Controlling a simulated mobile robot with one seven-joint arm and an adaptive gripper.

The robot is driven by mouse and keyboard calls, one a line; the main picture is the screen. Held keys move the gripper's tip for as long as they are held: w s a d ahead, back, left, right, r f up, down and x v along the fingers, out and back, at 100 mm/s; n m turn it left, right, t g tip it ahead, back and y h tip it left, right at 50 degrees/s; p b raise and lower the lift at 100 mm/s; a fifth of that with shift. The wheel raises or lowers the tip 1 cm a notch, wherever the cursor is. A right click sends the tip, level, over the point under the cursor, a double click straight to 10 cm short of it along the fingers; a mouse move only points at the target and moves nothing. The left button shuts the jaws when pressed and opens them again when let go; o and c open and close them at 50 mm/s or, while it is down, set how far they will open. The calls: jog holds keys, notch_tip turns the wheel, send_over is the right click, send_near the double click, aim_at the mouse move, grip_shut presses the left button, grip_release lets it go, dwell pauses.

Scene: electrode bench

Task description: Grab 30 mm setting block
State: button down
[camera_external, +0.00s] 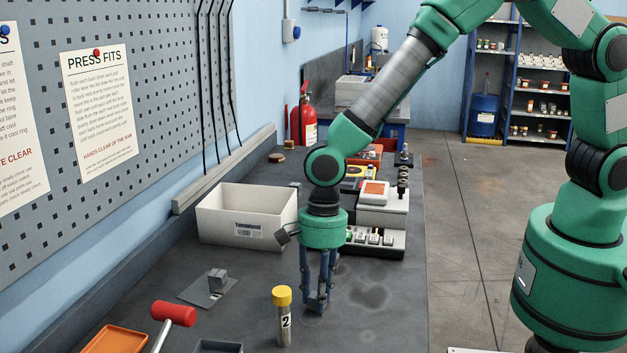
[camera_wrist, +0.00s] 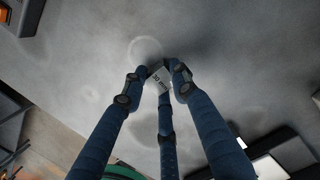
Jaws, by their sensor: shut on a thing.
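The 30 mm setting block (camera_wrist: 160,78) is a small light grey block with "30 mm" in dark print on the face toward the wrist camera. My gripper (camera_wrist: 157,80) has three blue fingers, and they are closed around the block. In the external view my gripper (camera_external: 318,300) points straight down, with its fingertips low at the bench top. The block is mostly hidden between the fingers there. I cannot tell whether it touches the bench.
A vial with a yellow cap marked 2 (camera_external: 284,318) stands left of my gripper. A white bin (camera_external: 240,228) and a scale-like device (camera_external: 383,207) are behind. A small grey stand (camera_external: 212,287), a red-headed mallet (camera_external: 173,313) and an orange tray (camera_external: 116,340) lie left. The bench to the right is clear.

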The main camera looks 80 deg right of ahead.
jog(key=shift+r, duration=0.15)
jog(key=shift+r, duration=0.65)
notch_tip(320, 180, up, 2)
jog(key=shift+r+p, duration=0.1)
jog(key=shift+p, duration=0.35)
jog(key=s+d, duration=0.2)
jog(key=s, duration=0.3)
jog(key=s+d+p, duration=0.1)
jog(key=s+d, duration=0.1)
jog(key=s, duration=0.3)
jog(key=s+d+r, duration=0.1)
jog(key=s+d, duration=0.1)
jog(key=s, duration=0.2)
jog(key=shift+s+d+r, duration=0.1)
jog(key=shift+s, duration=0.3)
